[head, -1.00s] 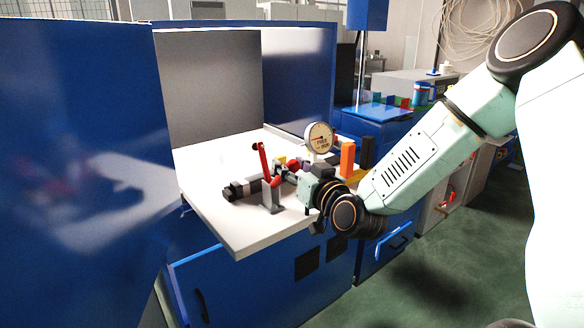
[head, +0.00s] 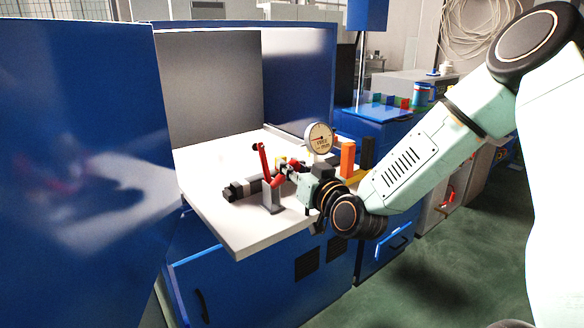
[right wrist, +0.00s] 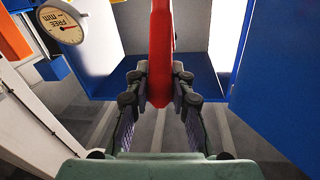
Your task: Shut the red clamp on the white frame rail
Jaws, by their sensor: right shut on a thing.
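The red clamp stands on the white table (head: 250,232) in the head view, with a grey post (head: 271,197) and a red arm (head: 263,158) pointing steeply up. My right gripper (head: 286,170) reaches in from the right, just behind the post. In the right wrist view its two fingers (right wrist: 160,78) are shut on a long red bar (right wrist: 160,40), which looks like the clamp's handle. The gripper partly hides the clamp's joint. I cannot clearly make out the white frame rail apart from the white table. My left gripper is not in view.
A dial gauge (head: 319,138) stands behind my gripper, near an orange block (head: 347,158). A dark segmented bar (head: 242,188) lies left of the post. A tall blue panel (head: 85,150) closes the left side. Bare white table lies in front.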

